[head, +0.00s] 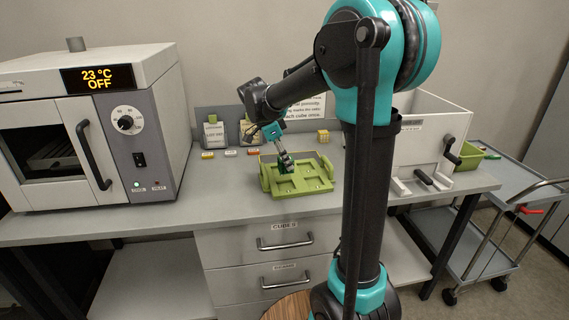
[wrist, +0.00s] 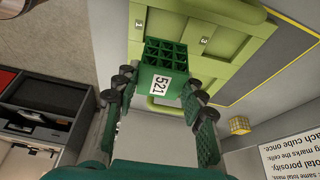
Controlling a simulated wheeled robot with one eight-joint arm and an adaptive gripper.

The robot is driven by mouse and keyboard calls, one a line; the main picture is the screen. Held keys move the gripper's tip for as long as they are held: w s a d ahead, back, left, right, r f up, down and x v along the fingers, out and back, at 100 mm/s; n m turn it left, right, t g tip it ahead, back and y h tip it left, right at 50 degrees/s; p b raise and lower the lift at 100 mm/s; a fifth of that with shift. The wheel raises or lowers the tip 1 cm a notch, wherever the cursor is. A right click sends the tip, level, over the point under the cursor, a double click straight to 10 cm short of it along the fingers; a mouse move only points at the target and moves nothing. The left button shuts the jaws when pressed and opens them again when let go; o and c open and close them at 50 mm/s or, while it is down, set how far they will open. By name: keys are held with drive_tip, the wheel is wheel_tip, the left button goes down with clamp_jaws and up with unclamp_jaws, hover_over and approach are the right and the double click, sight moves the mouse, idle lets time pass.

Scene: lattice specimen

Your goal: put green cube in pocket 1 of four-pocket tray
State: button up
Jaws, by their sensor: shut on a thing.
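My gripper (wrist: 160,100) is shut on the green cube (wrist: 165,55), an open lattice block with a white label reading 521. In the head view my gripper (head: 286,162) points down over the back part of the light green four-pocket tray (head: 300,193), which lies on the bench. In the wrist view the tray (wrist: 250,45) fills the top, with pocket labels 1 and 3 showing. The cube overlaps the area near label 1 there. I cannot tell whether it touches the tray. The fingers and arm hide most of the cube in the head view.
A yellow cube (head: 323,136) sits at the back of the bench; it also shows in the wrist view (wrist: 239,125). An oven (head: 90,130) stands at left and a white box (head: 425,140) at right. Cards and small labels stand along the wall behind the tray.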

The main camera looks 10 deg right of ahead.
sight(286, 172)
drive_tip(key=shift+s+f, duration=0.15)
drive_tip(key=shift+f, duration=2.45)
drive_tip(key=o, duration=0.6)
drive_tip(key=shift+c, duration=0.2)
drive_tip(key=c, duration=0.5)
